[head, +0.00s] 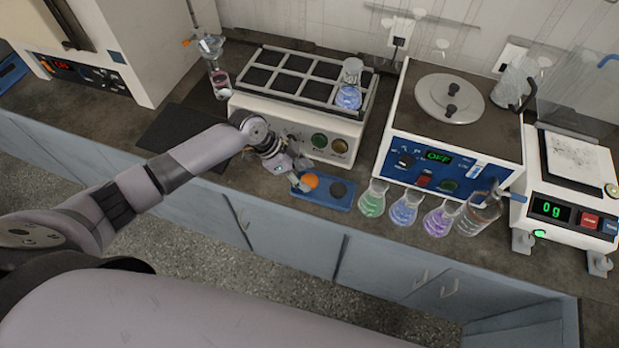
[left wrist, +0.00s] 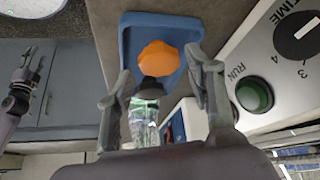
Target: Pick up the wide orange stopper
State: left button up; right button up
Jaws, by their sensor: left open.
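The wide orange stopper (head: 310,181) sits on the left part of a small blue tray (head: 322,200), at the bench's front edge. A dark stopper (head: 338,189) stands to its right on the same tray. My left gripper (head: 299,176) is open and empty, close to the orange stopper. In the left wrist view, the orange stopper (left wrist: 158,57) shows between and just beyond the two fingertips (left wrist: 160,63).
A shaker with several dark pads (head: 300,75) stands behind the tray, its green knob (left wrist: 254,94) close to my left gripper. Several flasks, the first green (head: 373,200), stand right of the tray. A black mat (head: 175,137) lies left.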

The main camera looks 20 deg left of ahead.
aim_at(310, 183)
pick_arm(q)
jog(key=shift+x, duration=1.2)
pick_arm(e)
jog(key=shift+r, duration=0.3)
pick_arm(q)
jog(key=shift+c, duration=0.5)
jog(key=c, duration=0.6)
jog(key=shift+r, duration=0.15)
